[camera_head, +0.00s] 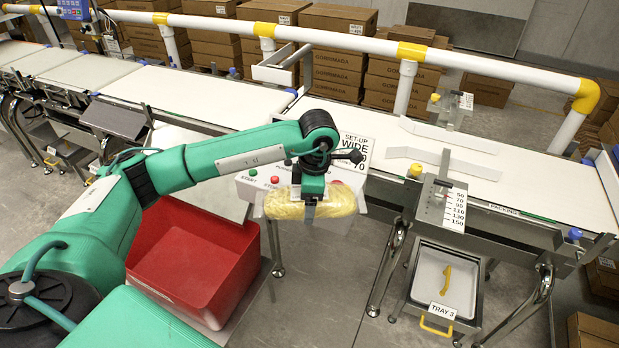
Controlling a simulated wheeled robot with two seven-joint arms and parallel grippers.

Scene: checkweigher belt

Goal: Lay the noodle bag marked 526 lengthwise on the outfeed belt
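My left gripper (311,203) points down and is shut on a clear bag of yellow noodles (340,201). It holds the bag in the air, in front of the control box and right of the red bin. The bag lies roughly level, its long side running left to right in the picture. No number can be read on it. The belt section at the right, with a "PACKING" label (503,210), has a bare white surface (560,201) and appears to be the outfeed belt. My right gripper is not in view.
Two white guide rails (441,160) stand over the belt, beside a scale plate (441,203). A "SET-UP WIDE" sign (356,150) stands left of them. A red bin (190,258) is below left. Tray 3 (446,280) sits under the belt. A white rail (480,68) runs behind.

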